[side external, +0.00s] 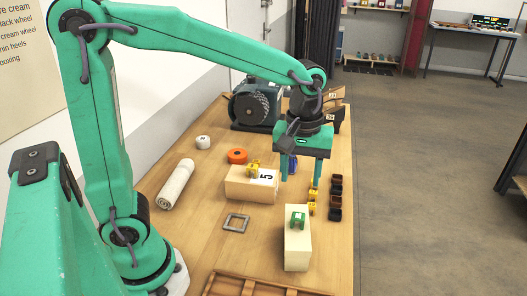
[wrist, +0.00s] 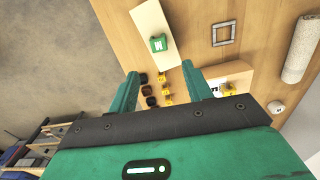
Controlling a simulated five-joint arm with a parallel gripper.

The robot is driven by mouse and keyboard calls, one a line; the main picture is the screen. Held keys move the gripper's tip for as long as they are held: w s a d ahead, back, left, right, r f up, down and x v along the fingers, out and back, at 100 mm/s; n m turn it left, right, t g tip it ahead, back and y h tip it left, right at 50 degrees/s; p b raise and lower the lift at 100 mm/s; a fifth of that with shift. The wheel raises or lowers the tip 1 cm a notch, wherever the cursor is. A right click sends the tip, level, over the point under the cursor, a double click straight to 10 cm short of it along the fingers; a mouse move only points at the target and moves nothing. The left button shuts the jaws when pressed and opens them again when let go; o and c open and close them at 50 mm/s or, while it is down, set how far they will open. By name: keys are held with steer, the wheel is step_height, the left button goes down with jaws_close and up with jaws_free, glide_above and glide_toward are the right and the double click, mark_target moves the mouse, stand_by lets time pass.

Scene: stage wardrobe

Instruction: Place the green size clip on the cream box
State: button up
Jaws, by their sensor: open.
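The green size clip (side external: 298,219) sits on top of a cream box (side external: 297,250) near the front of the table. In the wrist view the green clip (wrist: 159,43) shows a white letter, and it lies on the end of the long cream box (wrist: 150,20). A second cream box (side external: 238,187), marked 5, lies further back with a yellow clip (side external: 254,167) on it. My gripper (side external: 299,180) is open, fingers pointing down, behind the front box and apart from the green clip. The wrist view shows nothing held between its fingertips (wrist: 160,70).
Several small yellow and dark pieces (side external: 335,196) stand in rows right of my gripper. A blue piece (side external: 292,164) is partly hidden by it.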

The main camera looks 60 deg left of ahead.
steer(key=s+a+r+m+t, duration=0.1)
steer(key=s+a+m+t, duration=0.1)
steer(key=s, duration=0.4)
steer(key=s+a+r+m+t, duration=0.2)
steer(key=s+a+m+t, duration=0.1)
steer(key=s+a+m, duration=0.2)
steer(key=shift+s+a+r+m, duration=0.25)
steer(key=shift+s+m, duration=0.2)
steer(key=shift+m, duration=0.45)
